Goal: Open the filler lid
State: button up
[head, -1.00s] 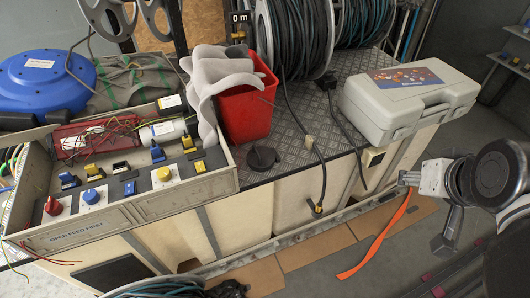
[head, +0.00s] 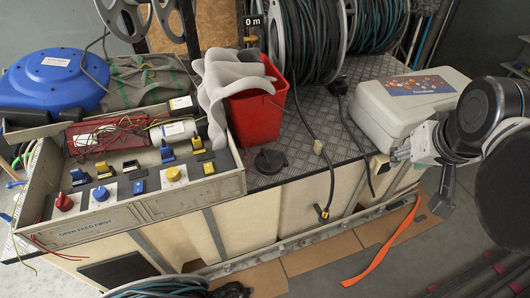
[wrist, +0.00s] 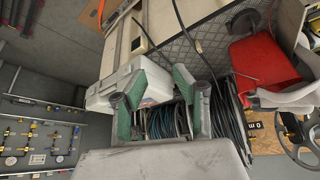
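A round black cap with a raised grip, which looks like the filler lid (head: 269,161), lies flat on the checkered metal deck in the head view. It looks closed. My gripper (head: 398,154) is at the right of the head view, in front of the white case and well to the right of the lid. In the wrist view my gripper (wrist: 157,98) shows two green-padded fingers spread apart with nothing between them.
A red bin (head: 257,112) with grey cloth stands just behind the lid. The open switch panel (head: 155,205) is at its left. A black hose (head: 318,150) and a small beige block (head: 318,146) lie to its right. The white case (head: 375,112) stands near my gripper.

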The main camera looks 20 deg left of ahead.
jog(key=w+a+n+g, duration=0.2)
jog(key=w+a, duration=0.5)
jog(key=n+g+h+p, duration=0.1)
jog(key=n+g+h, duration=0.1)
jog(key=n+g, duration=0.15)
send_over(265, 155)
jog(key=s+a, duration=0.2)
notch_tip(265, 155, down, 13)
jog(key=shift+n+t, duration=0.25)
jog(key=shift+t, duration=0.1)
jog(key=f, duration=0.4)
jog(key=w+d+f, duration=0.1)
jog(key=f, duration=0.3)
jog(key=w+d+f+b, duration=0.1)
jog(key=f, duration=0.3)
jog(key=shift+f, duration=0.4)
grip_shut()
